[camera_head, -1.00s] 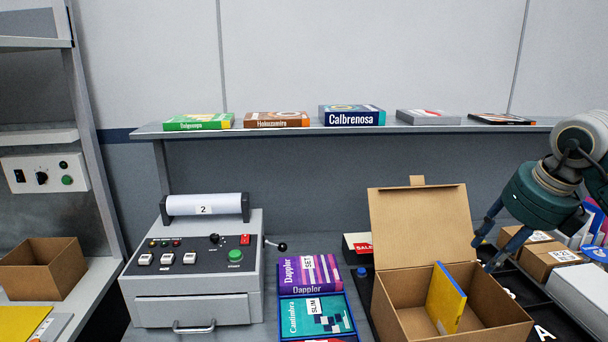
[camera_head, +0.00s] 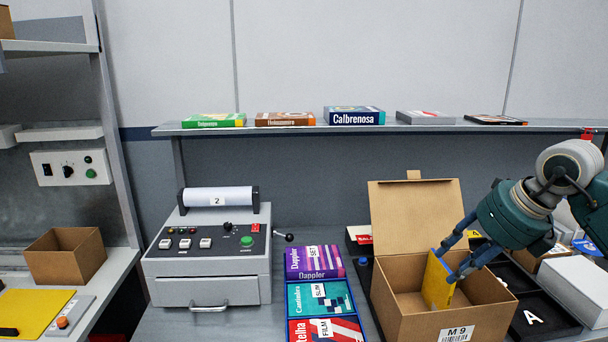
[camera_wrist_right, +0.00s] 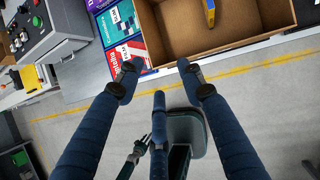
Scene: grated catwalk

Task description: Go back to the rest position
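My right gripper (camera_head: 449,262) comes in from the right in the head view and overlaps the box. Its blue fingers are spread and hold nothing, as the right wrist view (camera_wrist_right: 160,80) also shows. A thin yellow book (camera_head: 437,280) stands tilted inside the open cardboard box (camera_head: 410,322), partly behind the fingers. In the wrist view the yellow book (camera_wrist_right: 209,10) lies beyond the fingertips, apart from them. My left gripper is out of the head view. A small dark claw low in the wrist view may be it, but its state is unclear.
A grey machine (camera_head: 207,267) with a roll and lever stands left of a tray of books (camera_head: 323,300). Black trays (camera_head: 545,325) and parcels lie right of the box. A shelf (camera_head: 290,130) with several books runs behind. The wrist view shows open floor (camera_wrist_right: 270,105).

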